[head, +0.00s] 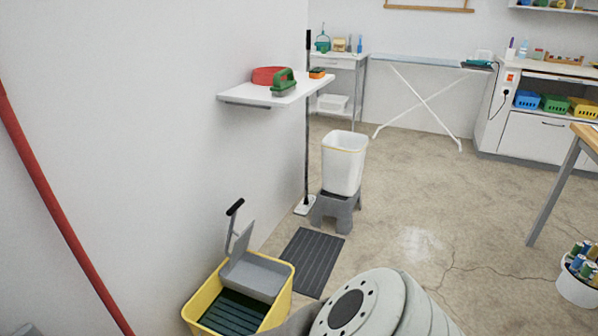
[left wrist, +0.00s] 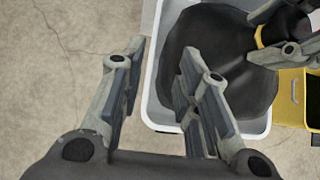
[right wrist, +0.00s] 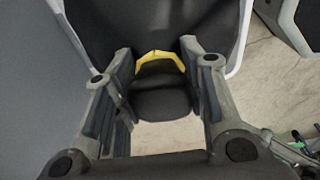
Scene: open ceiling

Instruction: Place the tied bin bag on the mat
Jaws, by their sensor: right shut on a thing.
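The black bin bag (left wrist: 222,88) sits inside a white-rimmed bin (left wrist: 152,100) in the left wrist view. My right gripper (left wrist: 270,42) is at the bag's gathered top; in the right wrist view (right wrist: 157,52) its fingers are on both sides of the neck, by a yellow tie (right wrist: 160,58). My left gripper (left wrist: 163,55) is open and empty, over the bin's edge beside the bag. The dark grey ribbed mat (head: 312,262) lies bare on the floor in the head view. The head view shows neither gripper nor the bag.
A yellow mop bucket (head: 282,312) stands left of the mat. A white bin (head: 343,165) on a grey step stool (head: 336,212) and an upright pole (head: 307,120) are behind it. A white shelf (head: 275,95) juts from the wall.

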